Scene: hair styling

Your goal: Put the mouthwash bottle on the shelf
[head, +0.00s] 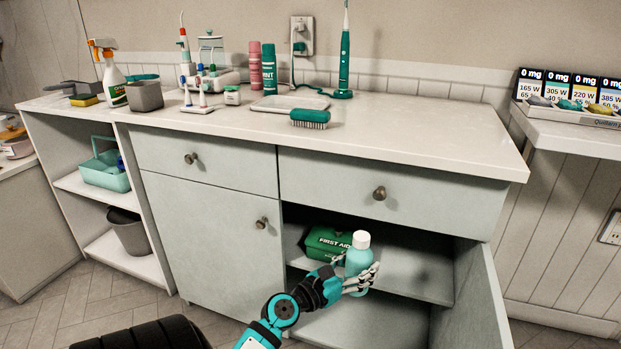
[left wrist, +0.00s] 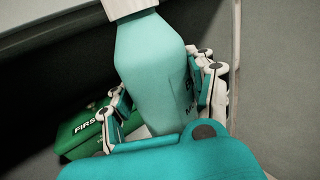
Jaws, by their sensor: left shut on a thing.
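The mouthwash bottle (head: 357,256) is teal with a white cap and stands roughly upright in front of the open cabinet compartment. My left gripper (head: 362,278) is shut on it, with fingers around its lower body. In the left wrist view the bottle (left wrist: 152,70) fills the middle, tilted a little, between the fingers of the gripper (left wrist: 165,105). The inner shelf (head: 415,283) of the cabinet is behind and beside the bottle. My right gripper is not in view.
A green first aid box (head: 325,243) sits on the shelf just left of the bottle; it also shows in the left wrist view (left wrist: 85,135). The cabinet door (head: 475,300) stands open at the right. The shelf's right part is clear. A drawer (head: 390,190) is shut above.

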